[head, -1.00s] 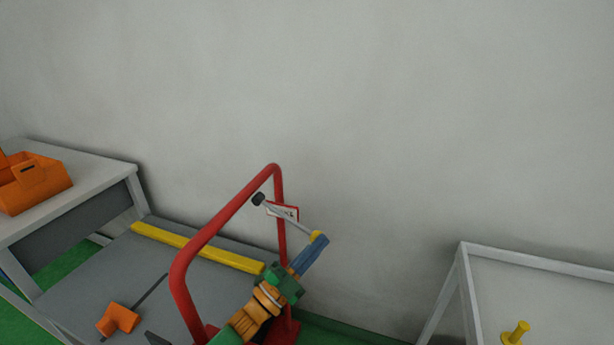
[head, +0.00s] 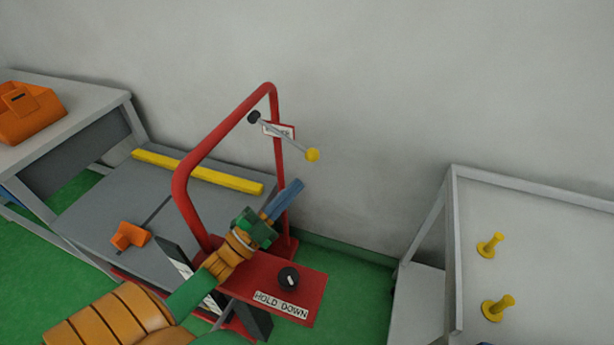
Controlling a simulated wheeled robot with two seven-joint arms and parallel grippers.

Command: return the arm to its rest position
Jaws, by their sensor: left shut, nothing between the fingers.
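My left gripper (head: 289,196) has blue fingers that are shut and empty. It is at the end of my orange and green arm, which comes in from the lower left of the head view. The fingertips point up and right, in front of the red frame (head: 183,195). They are below and apart from the yellow knob (head: 312,155) of a grey lever (head: 285,137) on that frame. My right gripper is not in view.
A red panel marked HOLD DOWN (head: 308,285) carries a black knob (head: 288,278). A grey bed (head: 95,205) has a yellow bar (head: 200,172) and an orange block (head: 130,236). An orange carrier (head: 30,115) is on the left table. Yellow pegs (head: 491,246) stand on the right table.

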